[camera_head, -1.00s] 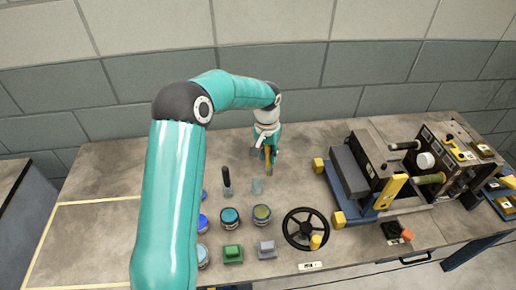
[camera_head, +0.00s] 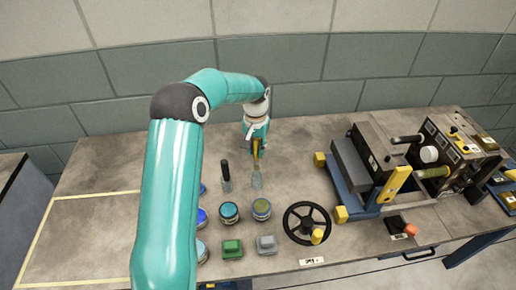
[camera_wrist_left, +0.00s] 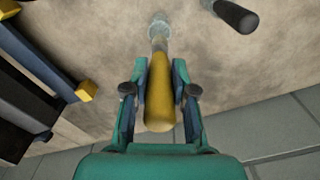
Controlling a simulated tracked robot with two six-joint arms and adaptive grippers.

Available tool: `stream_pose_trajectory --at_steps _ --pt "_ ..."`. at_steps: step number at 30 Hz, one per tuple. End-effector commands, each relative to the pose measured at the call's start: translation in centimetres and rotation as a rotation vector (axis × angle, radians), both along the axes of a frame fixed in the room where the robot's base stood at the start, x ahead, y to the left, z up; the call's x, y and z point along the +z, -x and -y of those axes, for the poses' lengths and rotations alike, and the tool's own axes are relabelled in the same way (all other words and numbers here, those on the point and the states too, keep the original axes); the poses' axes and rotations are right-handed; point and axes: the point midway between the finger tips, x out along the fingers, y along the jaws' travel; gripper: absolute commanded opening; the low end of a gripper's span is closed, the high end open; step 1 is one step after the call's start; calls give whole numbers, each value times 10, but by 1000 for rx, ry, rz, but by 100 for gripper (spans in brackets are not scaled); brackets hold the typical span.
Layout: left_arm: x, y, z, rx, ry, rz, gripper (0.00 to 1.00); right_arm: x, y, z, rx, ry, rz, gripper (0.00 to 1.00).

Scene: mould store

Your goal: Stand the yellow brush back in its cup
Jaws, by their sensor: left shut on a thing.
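The yellow brush (camera_head: 256,150) is upright in my left gripper (camera_head: 256,143), which is shut on its handle. The wrist view shows the yellow handle (camera_wrist_left: 159,95) between the two fingers (camera_wrist_left: 159,100). The brush's narrow lower end points at a small clear cup (camera_head: 257,182), which stands on the bench directly below the gripper. The cup also shows at the top of the wrist view (camera_wrist_left: 158,24). The brush's tip overlaps the cup there; I cannot tell whether it is inside or just above. My right gripper is not in view.
A black-handled brush (camera_head: 225,170) stands close to the left of the cup. Several round pots, including a teal one (camera_head: 229,211), and a green block (camera_head: 232,247) lie nearer. A black handwheel (camera_head: 306,223) and a machine (camera_head: 372,170) are to the right. The back left bench is clear.

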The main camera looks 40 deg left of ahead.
Motion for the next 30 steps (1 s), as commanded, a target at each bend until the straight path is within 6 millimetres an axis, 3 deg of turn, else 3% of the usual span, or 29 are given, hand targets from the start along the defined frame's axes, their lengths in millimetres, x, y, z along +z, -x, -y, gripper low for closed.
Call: stream_pose_trajectory --at_steps 21,30 --pt "-61 -1 1 -1 0 0 0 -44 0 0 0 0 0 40" --pt "-73 -1 1 -1 0 1 0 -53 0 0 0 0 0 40"
